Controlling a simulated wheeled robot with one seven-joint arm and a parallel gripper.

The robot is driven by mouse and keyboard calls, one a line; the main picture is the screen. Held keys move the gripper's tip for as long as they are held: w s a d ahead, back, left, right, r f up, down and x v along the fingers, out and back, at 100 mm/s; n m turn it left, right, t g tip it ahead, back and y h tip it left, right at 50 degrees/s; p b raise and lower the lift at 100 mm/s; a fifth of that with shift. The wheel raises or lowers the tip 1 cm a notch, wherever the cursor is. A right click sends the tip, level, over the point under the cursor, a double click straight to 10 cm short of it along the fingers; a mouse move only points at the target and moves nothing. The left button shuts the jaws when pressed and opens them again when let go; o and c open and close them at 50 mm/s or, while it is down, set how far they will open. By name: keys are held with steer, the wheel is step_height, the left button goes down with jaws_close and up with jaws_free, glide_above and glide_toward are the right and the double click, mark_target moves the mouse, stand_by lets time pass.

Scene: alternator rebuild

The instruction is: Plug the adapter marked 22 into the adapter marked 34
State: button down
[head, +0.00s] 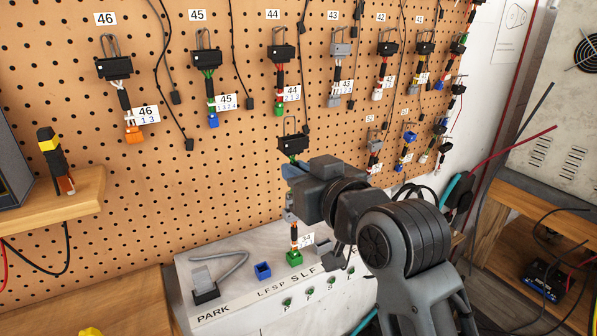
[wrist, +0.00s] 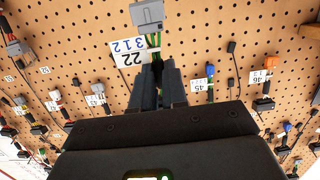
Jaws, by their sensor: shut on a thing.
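The adapter marked 22, with a grey connector (wrist: 147,14), green wires and a white label (wrist: 129,53) reading 22 and 312, is in my gripper (wrist: 160,85). In the wrist view the label appears upside down. In the head view my gripper (head: 290,190) hides its middle. A grey connector (head: 289,213) shows just below the jaws, and a black connector (head: 292,143) with a wire loop shows above. Below, over the grey panel, is a green connector (head: 294,258) with a cable and a label (head: 307,240) too small to read. I cannot make out a 34.
The pegboard (head: 235,160) carries several hanging adapters, including 46 (head: 113,68), 45 (head: 206,60) and 44 (head: 283,53). The slanted panel (head: 225,325) bears a blue socket (head: 263,270) and a grey lever (head: 204,283). A wooden shelf (head: 60,200) stands left.

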steer(key=shift+f, duration=0.7)
stand_by(1.2)
steer(key=c, duration=1.1)
jaws_free()
steer(key=shift+b+v, duration=0.7)
steer(key=shift+v, duration=3.2)
